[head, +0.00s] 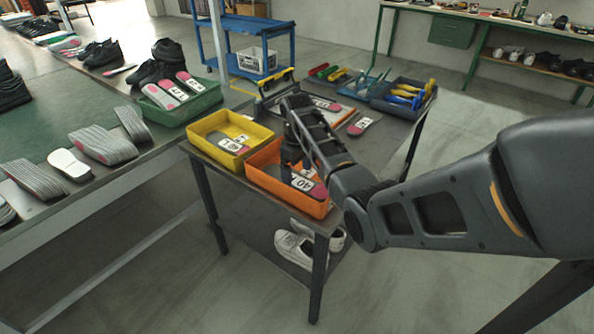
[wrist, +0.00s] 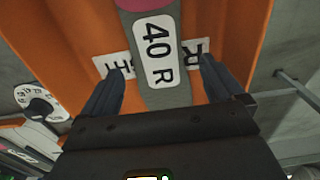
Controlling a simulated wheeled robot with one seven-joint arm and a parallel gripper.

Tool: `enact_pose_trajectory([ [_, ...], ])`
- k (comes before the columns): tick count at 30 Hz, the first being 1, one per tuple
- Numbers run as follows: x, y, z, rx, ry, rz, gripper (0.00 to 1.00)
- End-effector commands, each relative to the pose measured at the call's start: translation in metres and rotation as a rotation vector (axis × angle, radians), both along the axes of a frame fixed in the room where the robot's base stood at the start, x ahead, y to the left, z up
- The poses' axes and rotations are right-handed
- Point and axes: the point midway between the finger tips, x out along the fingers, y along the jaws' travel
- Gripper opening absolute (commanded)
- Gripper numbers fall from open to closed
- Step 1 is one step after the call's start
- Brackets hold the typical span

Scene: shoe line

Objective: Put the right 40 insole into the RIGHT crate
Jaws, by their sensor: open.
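The right 40 insole, grey with a pink end and a white "40 R" label, lies inside the orange crate (head: 289,203). It shows in the head view (head: 318,191) and in the wrist view (wrist: 182,97). In the wrist view it lies across a white label on the crate, hiding the label's middle; letters show at both sides. My gripper (head: 289,172) is low in the orange crate, partly hidden by my arm in the head view. In the wrist view its open fingers (wrist: 161,68) stand on either side of the insole, with gaps visible.
A yellow crate (head: 213,154) with a labelled insole stands left of the orange one. Behind are a loose insole (head: 361,126), a grey tool bin (head: 377,101) and a green crate (head: 181,117) of insoles. White shoes (head: 294,248) sit on the lower shelf.

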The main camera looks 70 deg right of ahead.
Motion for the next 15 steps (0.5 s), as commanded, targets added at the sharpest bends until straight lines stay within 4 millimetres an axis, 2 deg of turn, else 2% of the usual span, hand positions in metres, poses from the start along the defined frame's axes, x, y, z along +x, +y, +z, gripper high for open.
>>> enact_pose_trajectory([
  [4, 0.0, 0.0, 0.004, -0.001, -0.001, 0.0, 0.95],
  [8, 0.0, -0.001, 0.017, -0.003, -0.002, -0.001, 0.95],
  [15, 0.001, -0.001, 0.067, -0.004, -0.004, 0.0, 0.95],
])
